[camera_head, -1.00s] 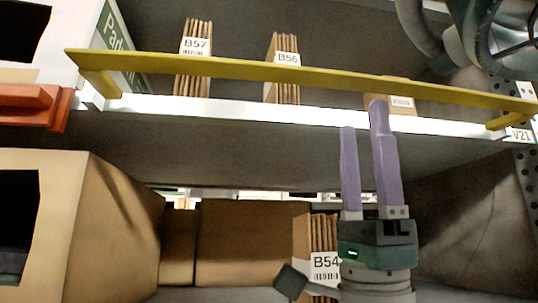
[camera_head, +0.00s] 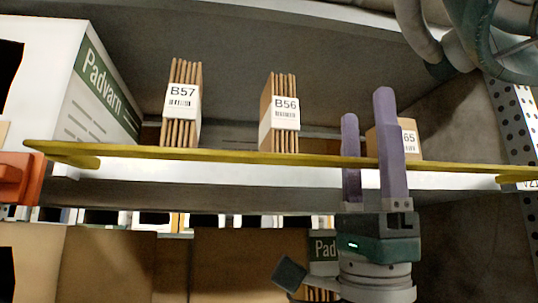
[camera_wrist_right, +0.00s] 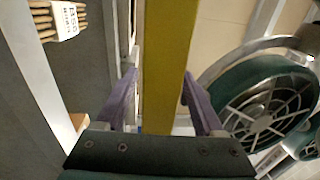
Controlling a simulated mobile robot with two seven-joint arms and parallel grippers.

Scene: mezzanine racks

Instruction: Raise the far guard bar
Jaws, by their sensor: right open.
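The yellow guard bar (camera_head: 250,155) runs across the front of the upper shelf, seen nearly edge-on in the head view. My right gripper (camera_head: 368,102) points upward at the bar's right part, and the bar crosses its purple fingers partway down. In the right wrist view the bar (camera_wrist_right: 170,60) passes between the two spread fingers of the right gripper (camera_wrist_right: 158,78). The jaws are open, with a gap visible on the left side of the bar. Whether a finger touches the bar cannot be told. My left gripper is not in view.
Carton bundles B57 (camera_head: 181,105) and B56 (camera_head: 280,103) stand on the shelf behind the bar, with a small box (camera_head: 408,140) at right. A white Padvarn box (camera_head: 95,90) stands left. A round green grille (camera_wrist_right: 262,100) is close right in the wrist view.

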